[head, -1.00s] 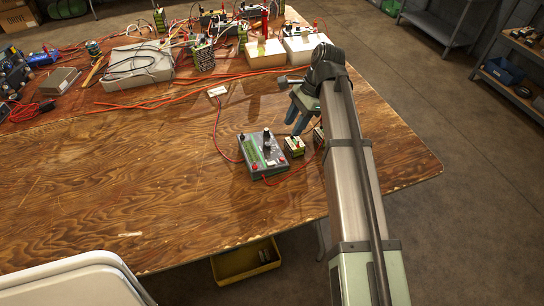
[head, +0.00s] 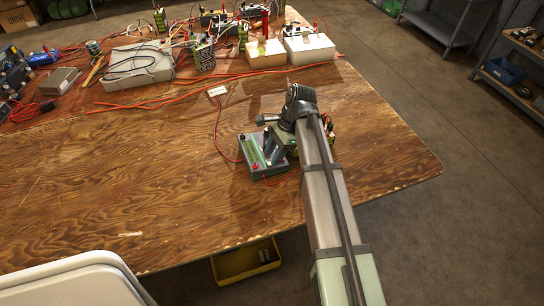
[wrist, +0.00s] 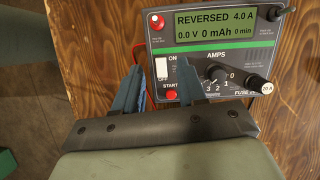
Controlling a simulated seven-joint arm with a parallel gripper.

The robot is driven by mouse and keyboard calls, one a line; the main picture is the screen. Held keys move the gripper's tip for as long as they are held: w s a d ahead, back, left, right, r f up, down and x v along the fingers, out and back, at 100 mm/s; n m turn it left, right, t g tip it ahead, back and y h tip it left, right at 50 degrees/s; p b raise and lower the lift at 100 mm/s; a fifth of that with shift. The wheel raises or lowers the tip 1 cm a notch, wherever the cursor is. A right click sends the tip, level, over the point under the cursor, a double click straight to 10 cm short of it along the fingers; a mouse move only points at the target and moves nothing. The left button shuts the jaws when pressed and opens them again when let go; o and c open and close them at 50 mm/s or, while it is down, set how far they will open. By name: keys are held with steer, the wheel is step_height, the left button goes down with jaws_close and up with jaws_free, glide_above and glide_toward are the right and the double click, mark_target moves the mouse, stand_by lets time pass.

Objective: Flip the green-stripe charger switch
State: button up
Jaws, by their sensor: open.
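The grey charger (head: 258,170) with the green stripe lies on the wooden table in the head view, partly covered by my gripper (head: 272,148). In the wrist view the charger (wrist: 220,60) faces me. Its display (wrist: 228,22) reads "REVERSED 4.0 A", "0.0 V 0 mAh 0 min". Below the stripe at left is a white switch (wrist: 162,70) with ON and OFF labels. A red START button (wrist: 171,95) sits under it. My gripper (wrist: 160,66) is open. Its two blue fingers appear on either side of the switch in the picture; contact cannot be told. The right finger covers part of the panel.
The AMPS knob (wrist: 216,72) and a 20 A fuse cap (wrist: 259,86) are right of the fingers. A red cable (head: 216,120) runs from the charger to a small white block (head: 217,91). Other devices crowd the far table; the left table front is clear.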

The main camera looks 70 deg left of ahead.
steer(key=shift+x, duration=0.95)
steer(key=shift+c, duration=0.3)
jaws_close()
